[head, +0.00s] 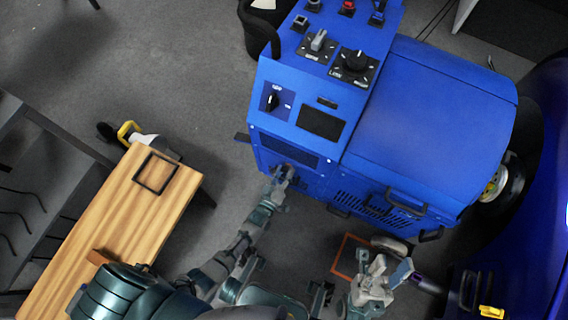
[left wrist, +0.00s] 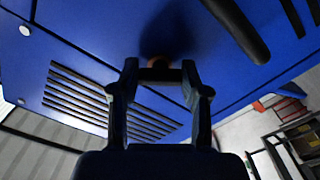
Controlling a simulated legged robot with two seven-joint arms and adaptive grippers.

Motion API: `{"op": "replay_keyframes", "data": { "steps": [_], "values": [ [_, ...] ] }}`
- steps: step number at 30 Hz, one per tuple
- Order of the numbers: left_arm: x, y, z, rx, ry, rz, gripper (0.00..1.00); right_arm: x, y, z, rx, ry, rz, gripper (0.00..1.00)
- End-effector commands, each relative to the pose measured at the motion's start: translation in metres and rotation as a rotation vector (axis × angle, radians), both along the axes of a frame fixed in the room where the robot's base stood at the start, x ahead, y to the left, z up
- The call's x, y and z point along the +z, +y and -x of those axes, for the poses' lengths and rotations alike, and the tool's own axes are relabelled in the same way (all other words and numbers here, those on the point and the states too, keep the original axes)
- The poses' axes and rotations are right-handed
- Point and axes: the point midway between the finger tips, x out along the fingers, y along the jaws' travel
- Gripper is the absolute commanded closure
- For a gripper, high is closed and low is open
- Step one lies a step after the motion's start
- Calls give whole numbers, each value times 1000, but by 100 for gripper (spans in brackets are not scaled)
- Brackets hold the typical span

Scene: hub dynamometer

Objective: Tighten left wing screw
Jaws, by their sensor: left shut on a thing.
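The left wing screw (left wrist: 160,74) shows in the left wrist view as a small dark bar between my fingertips, with a brownish round part behind it against the blue panel. My left gripper (left wrist: 160,76) is shut on it, one finger on each side. In the head view my left gripper (head: 284,174) is at the lower front of the blue machine (head: 430,110) and hides the screw. My right gripper (head: 382,266) is at the lower right, its fingers apart and nothing seen between them, below the machine's front.
A dark handle (left wrist: 238,28) and a slotted vent (left wrist: 110,105) are close to my left gripper. A wooden bench (head: 130,215) stands at the left. An orange-edged frame (head: 347,256) is near my right gripper. Grey floor (head: 190,80) is clear left of the machine.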

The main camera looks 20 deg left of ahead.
Motion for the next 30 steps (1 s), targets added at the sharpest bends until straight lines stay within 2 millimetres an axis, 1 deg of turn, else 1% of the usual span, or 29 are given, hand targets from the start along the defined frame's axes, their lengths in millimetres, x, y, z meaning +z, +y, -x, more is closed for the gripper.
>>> {"op": "replay_keyframes", "data": {
  "steps": [1, 9, 15, 21, 30],
  "values": [
    [-7, -4, 3, -7, 17, -42, 89, -1, 0, 1, 0, 4, 0, 60],
    [-8, -3, 4, -8, 8, -291, 89, 1, 0, 3, -1, 3, -1, 60],
    [-9, -2, 4, -8, 3, -444, 89, 1, 0, 4, 0, 8, -1, 60],
    [-9, -1, 4, -8, 0, -556, 89, -1, 0, 6, 1, 13, -1, 60],
    [-10, -1, 5, -9, -2, -633, 89, 0, 0, 6, 1, 11, 0, 60]
  ]
}}
